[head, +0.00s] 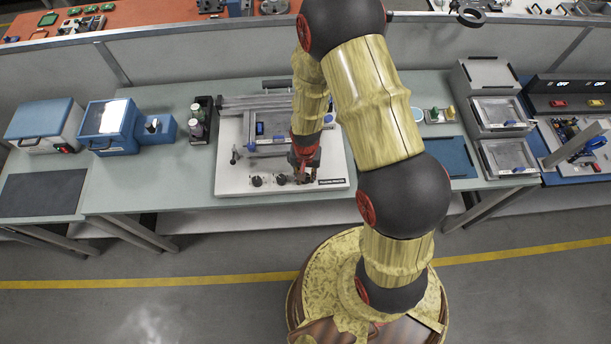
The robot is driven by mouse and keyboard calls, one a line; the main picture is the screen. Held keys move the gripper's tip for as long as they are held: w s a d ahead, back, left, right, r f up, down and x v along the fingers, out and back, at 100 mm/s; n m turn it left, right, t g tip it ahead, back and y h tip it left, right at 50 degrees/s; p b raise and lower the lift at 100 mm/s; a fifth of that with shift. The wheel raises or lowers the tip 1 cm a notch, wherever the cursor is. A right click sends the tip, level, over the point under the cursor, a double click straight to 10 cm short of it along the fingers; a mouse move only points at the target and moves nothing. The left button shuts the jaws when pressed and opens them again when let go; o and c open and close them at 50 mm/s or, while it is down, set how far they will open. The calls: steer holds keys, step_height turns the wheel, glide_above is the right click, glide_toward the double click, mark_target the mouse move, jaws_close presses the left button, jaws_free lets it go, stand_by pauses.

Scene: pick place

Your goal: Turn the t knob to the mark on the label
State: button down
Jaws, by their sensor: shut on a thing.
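A pale panel (232,184) lies on the grey-green table and carries dark knobs along its front edge. One dark knob (257,181) stands left of my gripper. My gripper (301,177) is low over the panel's front edge, pointing down, and shut on the t knob, which is mostly hidden by the fingers. A dark label strip (331,182) lies just right of the gripper. Its mark is too small to read, and I cannot tell which way the knob points.
A framed fixture (270,143) stands on the panel behind the gripper. Bottles in a black holder (198,125) and blue machines (108,122) stand to the left. Grey trays (497,112) stand to the right. Bare table (180,190) shows left of the panel.

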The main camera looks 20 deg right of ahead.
steer(key=n, duration=0.3)
steer(key=shift+n+b, duration=0.35)
steer(key=shift+n, duration=0.05)
steer(key=shift+d+n, duration=0.1)
steer(key=shift+n, duration=1.9)
steer(key=c, duration=1.5)
jaws_free()
step_height(320, 180, up, 12)
